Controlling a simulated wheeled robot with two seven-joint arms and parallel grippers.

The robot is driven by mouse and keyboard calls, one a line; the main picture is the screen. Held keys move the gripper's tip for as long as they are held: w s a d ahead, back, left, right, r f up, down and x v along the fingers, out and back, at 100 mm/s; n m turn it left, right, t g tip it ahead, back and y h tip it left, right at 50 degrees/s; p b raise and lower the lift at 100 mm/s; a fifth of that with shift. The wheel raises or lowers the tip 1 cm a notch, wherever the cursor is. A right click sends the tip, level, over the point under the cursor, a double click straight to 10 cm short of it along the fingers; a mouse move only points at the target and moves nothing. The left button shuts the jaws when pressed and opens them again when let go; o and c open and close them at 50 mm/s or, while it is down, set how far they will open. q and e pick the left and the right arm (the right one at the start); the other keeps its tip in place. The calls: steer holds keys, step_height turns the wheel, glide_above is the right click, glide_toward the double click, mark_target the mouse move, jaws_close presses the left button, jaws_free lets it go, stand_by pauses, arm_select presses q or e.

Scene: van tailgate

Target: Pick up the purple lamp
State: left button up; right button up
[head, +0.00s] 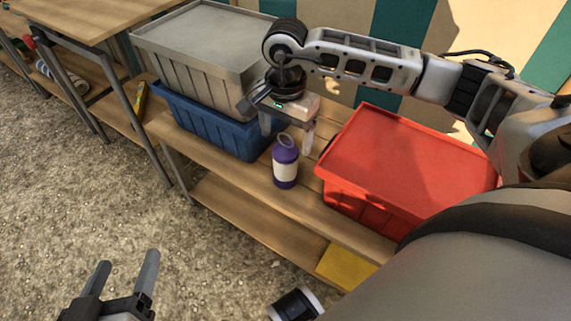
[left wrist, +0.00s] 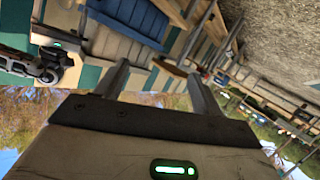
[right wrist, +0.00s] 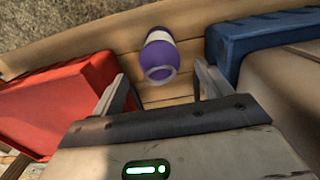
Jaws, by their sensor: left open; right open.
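The purple lamp (head: 285,163) stands upright on the wooden shelf, with a pale band around its middle and a ring handle on top. It lies between the blue crate and the red crate. In the right wrist view the lamp (right wrist: 159,58) shows from above, just beyond the fingertips. My right gripper (head: 287,137) is open above and slightly behind the lamp, apart from it as far as I can tell. My left gripper (head: 126,268) is open and empty over the gravel at lower left. In the left wrist view its fingers (left wrist: 155,82) are spread with nothing between them.
A red lidded crate (head: 408,160) stands right of the lamp. A blue crate (head: 205,120) with a grey lidded crate (head: 203,50) on top stands left of it. A yellow item (head: 345,267) lies on the lower shelf.

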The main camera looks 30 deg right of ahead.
mark_target(286, 145)
steer(key=shift+f, duration=0.4)
step_height(286, 145, down, 4)
steer(key=shift+a+r+b, duration=0.1)
steer(key=shift+b, duration=0.8)
steer(key=shift+f, duration=0.3)
steer(key=c, duration=1.2)
arm_select(q)
steer(key=shift+w+d+r+n+h, duration=0.15)
steer(key=shift+d+r+n+h, duration=0.15)
steer(key=shift+r+h, duration=0.1)
arm_select(e)
steer(key=shift+r, duration=0.1)
steer(key=shift+r, duration=0.15)
